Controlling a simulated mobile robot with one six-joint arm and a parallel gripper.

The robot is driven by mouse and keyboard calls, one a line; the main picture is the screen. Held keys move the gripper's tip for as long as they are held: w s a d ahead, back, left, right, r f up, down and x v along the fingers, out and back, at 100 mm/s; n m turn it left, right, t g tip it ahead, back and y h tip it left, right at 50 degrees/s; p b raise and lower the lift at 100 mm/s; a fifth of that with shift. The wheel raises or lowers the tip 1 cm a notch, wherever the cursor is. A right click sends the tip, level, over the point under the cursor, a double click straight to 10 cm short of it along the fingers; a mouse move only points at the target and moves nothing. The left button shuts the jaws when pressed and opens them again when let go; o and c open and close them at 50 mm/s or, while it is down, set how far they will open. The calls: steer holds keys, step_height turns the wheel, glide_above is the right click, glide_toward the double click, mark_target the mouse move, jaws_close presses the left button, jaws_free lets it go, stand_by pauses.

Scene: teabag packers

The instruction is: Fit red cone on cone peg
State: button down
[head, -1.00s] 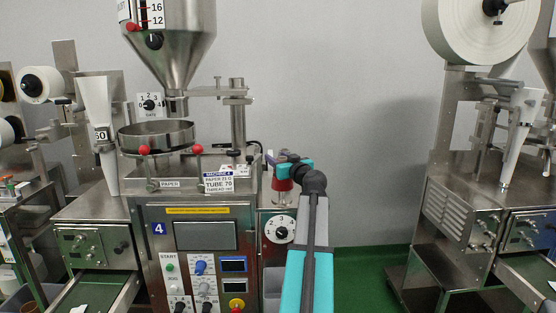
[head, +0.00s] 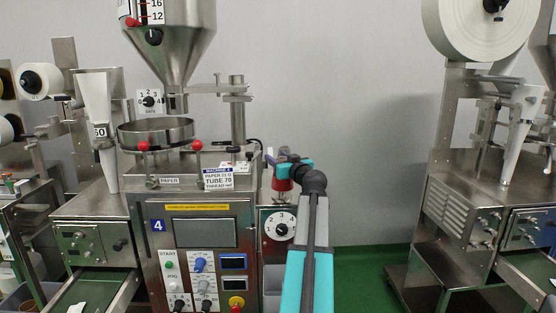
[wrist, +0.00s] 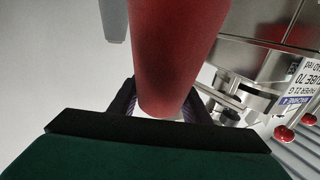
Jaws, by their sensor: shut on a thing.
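The red cone (wrist: 172,45) is held in my gripper, and its narrow end lies between the two dark fingers in the wrist view. In the head view a small part of the red cone (head: 283,184) shows at the right rear corner of the middle machine. My gripper (head: 290,166) is shut on it there, at the end of the teal and grey arm. A short metal part (head: 281,197) shows just below the red cone. I cannot tell whether it is the cone peg or whether the cone touches it.
The middle machine (head: 205,208) has a steel hopper (head: 175,45), a round pan (head: 155,137) with red knobs and an upright post (head: 237,110) left of my gripper. Another machine (head: 470,200) stands at the right. The green floor between them is clear.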

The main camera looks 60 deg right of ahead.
steer(key=shift+f+b, duration=1.35)
steer(key=shift+b, duration=0.3)
stand_by(0.3)
steer(key=c, duration=0.9)
jaws_free()
steer(key=shift+s+a, duration=0.1)
steer(key=shift+s, duration=0.05)
steer(key=v, duration=1.3)
steer(key=shift+s+a+b, duration=0.15)
steer(key=shift+s+b, duration=0.05)
steer(key=shift+b, duration=0.25)
